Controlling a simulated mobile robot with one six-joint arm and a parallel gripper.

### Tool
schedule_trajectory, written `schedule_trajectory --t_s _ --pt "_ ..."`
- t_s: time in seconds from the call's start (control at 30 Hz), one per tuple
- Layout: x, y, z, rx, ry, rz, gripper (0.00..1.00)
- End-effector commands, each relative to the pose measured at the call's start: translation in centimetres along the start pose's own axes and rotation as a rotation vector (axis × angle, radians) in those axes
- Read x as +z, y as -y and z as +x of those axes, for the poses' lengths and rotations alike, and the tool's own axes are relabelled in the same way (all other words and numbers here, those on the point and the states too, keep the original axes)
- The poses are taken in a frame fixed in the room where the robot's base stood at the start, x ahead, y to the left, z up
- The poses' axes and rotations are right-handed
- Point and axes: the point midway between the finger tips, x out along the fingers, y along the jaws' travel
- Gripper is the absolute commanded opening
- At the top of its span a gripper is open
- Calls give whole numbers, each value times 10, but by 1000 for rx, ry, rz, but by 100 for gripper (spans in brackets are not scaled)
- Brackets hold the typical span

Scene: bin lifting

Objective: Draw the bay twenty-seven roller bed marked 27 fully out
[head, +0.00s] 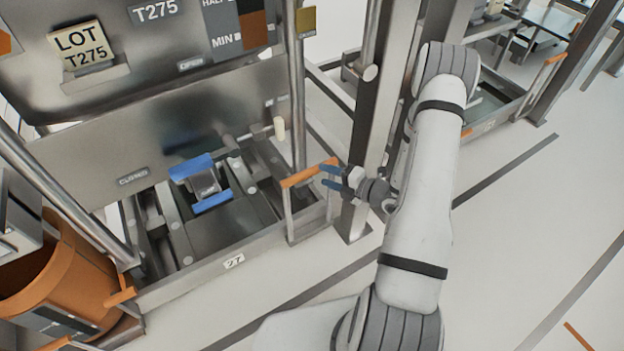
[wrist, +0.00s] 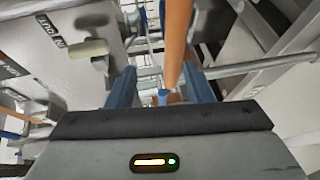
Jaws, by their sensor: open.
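The roller bed marked 27 (head: 234,261) sits low in the metal bay at the centre left in the head view. An upright handle with an orange grip bar (head: 308,173) stands at its front right corner. My gripper (head: 326,177) is open at the right end of this orange bar. In the wrist view an orange bar (wrist: 177,40) runs up between the two blue fingers of my gripper (wrist: 163,88). I cannot tell whether the fingers touch the bar.
A large metal bin with a LOT T275 card (head: 80,46) stands above the bed. A blue-and-grey fixture (head: 203,184) sits on the bed. A steel post (head: 362,150) stands close behind my gripper. An orange container (head: 62,268) is at lower left. The floor in front is clear.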

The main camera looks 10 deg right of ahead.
Motion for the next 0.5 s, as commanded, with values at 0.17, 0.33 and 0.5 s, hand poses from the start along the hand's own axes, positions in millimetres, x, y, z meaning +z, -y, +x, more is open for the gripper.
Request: schedule_trajectory --t_s 0.17,0.33,0.5 --pt "9 23 3 4 59 82 47" --pt "10 24 27 4 58 83 47" --pt "11 24 54 3 58 82 47"
